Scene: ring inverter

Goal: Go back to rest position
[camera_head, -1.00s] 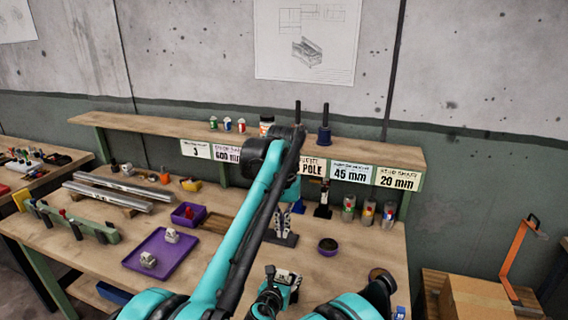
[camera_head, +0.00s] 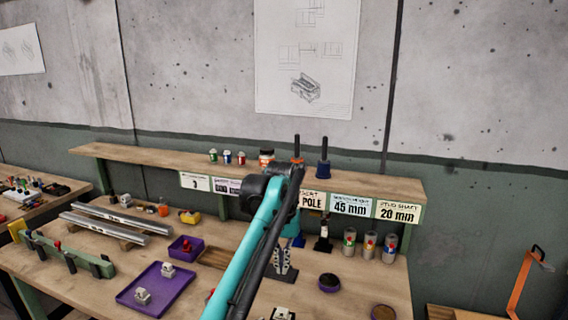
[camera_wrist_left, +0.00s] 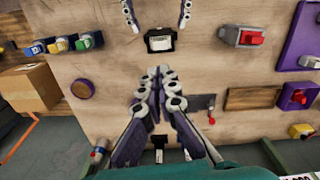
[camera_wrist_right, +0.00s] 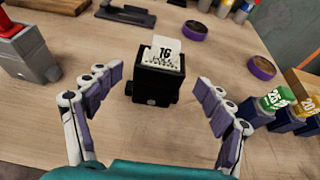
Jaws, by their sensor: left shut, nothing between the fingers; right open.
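My left gripper (camera_head: 283,262) hangs above the middle of the workbench in the head view. In the left wrist view its fingers (camera_wrist_left: 155,78) are shut together with nothing between them. My right gripper shows in the right wrist view (camera_wrist_right: 153,85), its fingers spread wide and empty. A black holder (camera_wrist_right: 157,88) with a white block marked 16 (camera_wrist_right: 163,55) stands ahead of the right fingers and is not gripped. The right gripper's fingertips also show at the top of the left wrist view (camera_wrist_left: 159,12).
In the head view, a purple tray (camera_head: 185,280), metal shafts (camera_head: 105,228) and a round purple dish (camera_head: 329,282) lie on the bench. A shelf (camera_head: 370,183) with bottles runs along the back.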

